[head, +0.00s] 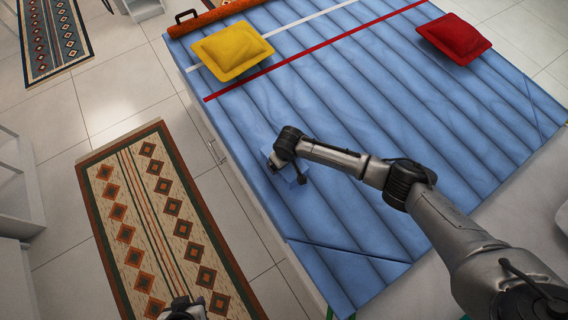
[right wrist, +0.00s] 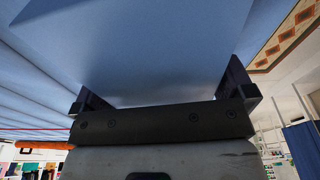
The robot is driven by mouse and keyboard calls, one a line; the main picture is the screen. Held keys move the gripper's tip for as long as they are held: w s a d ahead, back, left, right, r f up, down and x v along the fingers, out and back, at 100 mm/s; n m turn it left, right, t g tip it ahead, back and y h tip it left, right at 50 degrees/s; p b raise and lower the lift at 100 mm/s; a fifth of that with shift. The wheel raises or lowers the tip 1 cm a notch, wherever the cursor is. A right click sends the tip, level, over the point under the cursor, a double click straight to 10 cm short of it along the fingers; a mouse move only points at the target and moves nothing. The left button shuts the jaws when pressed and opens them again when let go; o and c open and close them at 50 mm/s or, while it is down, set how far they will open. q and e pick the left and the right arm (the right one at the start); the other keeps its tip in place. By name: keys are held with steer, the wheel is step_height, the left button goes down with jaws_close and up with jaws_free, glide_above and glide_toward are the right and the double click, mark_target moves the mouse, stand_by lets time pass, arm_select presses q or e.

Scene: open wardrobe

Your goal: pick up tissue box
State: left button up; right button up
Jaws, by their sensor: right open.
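The tissue box, a small plain blue box (head: 292,173), sits on the blue bed cover near its left edge and is mostly hidden under my right gripper. In the right wrist view the pale blue box (right wrist: 140,45) fills the upper middle, between the fingers. My right gripper (head: 284,170) is open around the box, one finger on each side; it also shows in the right wrist view (right wrist: 165,92). I cannot tell whether the fingers touch the box. My left gripper (head: 186,308) shows only in part at the bottom edge, over the rug, and its jaws are unclear.
The bed (head: 370,120) has a padded blue cover. A yellow cushion (head: 232,50) and a red cushion (head: 455,38) lie at its far side, with an orange roll (head: 215,14) at the far edge. A patterned rug (head: 160,215) lies on the tiled floor to the left.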

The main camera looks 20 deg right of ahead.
steer(key=shift+f, duration=0.3)
steer(key=shift+w, duration=0.1)
steer(key=c, duration=0.7)
steer(key=shift+c, duration=0.4)
steer(key=shift+r, duration=0.2)
